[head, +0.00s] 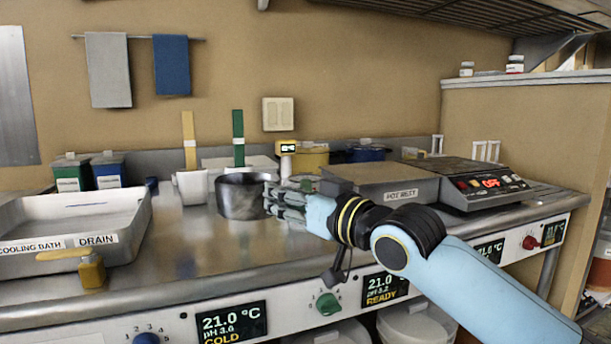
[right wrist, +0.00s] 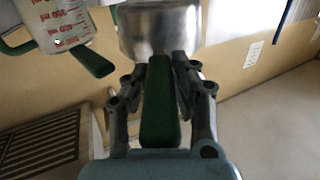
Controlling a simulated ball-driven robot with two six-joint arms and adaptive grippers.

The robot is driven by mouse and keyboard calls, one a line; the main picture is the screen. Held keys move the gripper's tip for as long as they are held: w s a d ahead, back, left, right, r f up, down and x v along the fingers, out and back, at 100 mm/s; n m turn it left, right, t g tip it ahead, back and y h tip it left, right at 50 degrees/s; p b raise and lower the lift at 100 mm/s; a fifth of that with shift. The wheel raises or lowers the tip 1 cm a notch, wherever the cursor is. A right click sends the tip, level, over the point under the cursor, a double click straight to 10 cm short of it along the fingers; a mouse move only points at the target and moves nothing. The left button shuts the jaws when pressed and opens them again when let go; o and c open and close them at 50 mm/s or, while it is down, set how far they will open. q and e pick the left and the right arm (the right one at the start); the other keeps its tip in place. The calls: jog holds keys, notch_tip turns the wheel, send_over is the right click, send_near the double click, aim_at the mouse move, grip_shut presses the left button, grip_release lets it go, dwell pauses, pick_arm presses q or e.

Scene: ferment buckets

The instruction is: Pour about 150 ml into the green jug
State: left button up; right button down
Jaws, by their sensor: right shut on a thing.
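My right gripper (head: 284,200) is shut on a green handle (right wrist: 159,105), which runs between its fingers toward a steel pot (right wrist: 160,30). In the head view the steel pot (head: 238,198) looks about upright just left of my fingers, over the counter. Its contents are hidden, and I cannot tell if its base touches the counter. A clear measuring jug with red marks and a green handle (right wrist: 60,25) shows beside the pot in the right wrist view. In the head view a pale jug (head: 192,188) stands left of the pot; I cannot tell its handle's colour. My left gripper is not in view.
A white cooling bath (head: 75,200) with a yellow drain tap (head: 90,271) is at the left. Bare counter lies in front of the pot.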

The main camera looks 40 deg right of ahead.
jog(key=d+r+m+p, duration=0.2)
jog(key=m+p, duration=0.1)
jog(key=d+r+m+p, duration=0.1)
jog(key=d+p, duration=0.1)
jog(key=shift+w+r, duration=0.3)
jog(key=shift+r, duration=0.05)
jog(key=shift+d+f+m+p, duration=0.1)
jog(key=shift+d+m+p, duration=0.25)
jog(key=shift+m, duration=0.25)
jog(key=shift+w+d+r+m+p, duration=0.15)
jog(key=shift+d+r+m+p, duration=0.65)
jog(key=shift+p, duration=0.25)
jog(key=shift+w+d+r+p, duration=0.1)
jog(key=shift+d+r+p, duration=0.1)
jog(key=shift+r+p, duration=0.15)
jog(key=shift+w+d+r+m+p, duration=0.1)
jog(key=shift+d+r+m+p, duration=0.3)
jog(key=shift+m, duration=0.3)
jog(key=shift+d+r+m+p, duration=0.15)
jog(key=shift+d+m+p, duration=0.25)
jog(key=shift+m, duration=0.3)
dwell(1.0)
jog(key=shift+a, duration=0.1)
